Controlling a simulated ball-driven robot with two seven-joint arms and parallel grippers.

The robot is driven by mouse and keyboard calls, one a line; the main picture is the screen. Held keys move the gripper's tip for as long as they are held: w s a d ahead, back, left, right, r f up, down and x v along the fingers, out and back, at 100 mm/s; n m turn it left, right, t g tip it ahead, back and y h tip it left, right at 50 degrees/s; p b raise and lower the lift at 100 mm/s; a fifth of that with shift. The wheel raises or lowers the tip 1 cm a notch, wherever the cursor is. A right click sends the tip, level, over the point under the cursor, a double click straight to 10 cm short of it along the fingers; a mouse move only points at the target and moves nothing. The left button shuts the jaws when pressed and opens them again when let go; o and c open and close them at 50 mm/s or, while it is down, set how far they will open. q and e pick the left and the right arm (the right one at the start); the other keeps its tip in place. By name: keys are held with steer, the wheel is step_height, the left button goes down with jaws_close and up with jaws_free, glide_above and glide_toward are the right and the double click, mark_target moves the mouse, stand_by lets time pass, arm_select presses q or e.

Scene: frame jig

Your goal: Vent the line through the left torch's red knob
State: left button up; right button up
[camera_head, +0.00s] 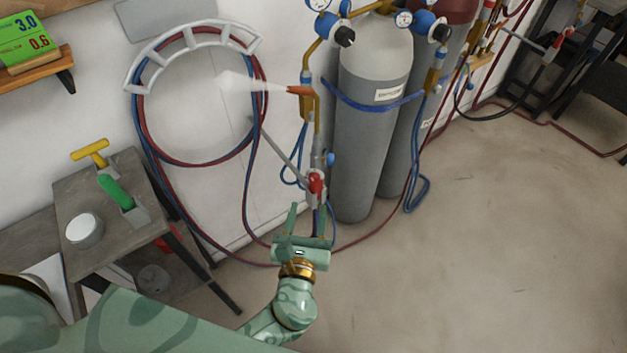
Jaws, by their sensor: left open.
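The left torch (317,145) stands upright in front of the grey cylinder, with its orange tip (300,90) pointing left. A white plume (250,84) comes out of the tip. The torch's red knob (316,184) is low on its body. My left gripper (308,214) is open just below the red knob, fingers pointing up toward it. The fingertips look close to the knob; I cannot tell if they touch it. My right gripper is not in view.
Grey cylinders (370,140) stand just right of the torch. A rack of red and blue hoses (146,110) hangs on the wall. A small table (130,165) with yellow and green-handled tools stands at left. Another torch setup (555,48) is at far right. The right floor is clear.

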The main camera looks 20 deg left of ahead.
mark_target(314, 181)
arm_select(q)
steer(key=w, duration=0.2)
steer(key=w+a, duration=0.1)
steer(key=w, duration=0.5)
steer(key=shift+w+a, duration=0.15)
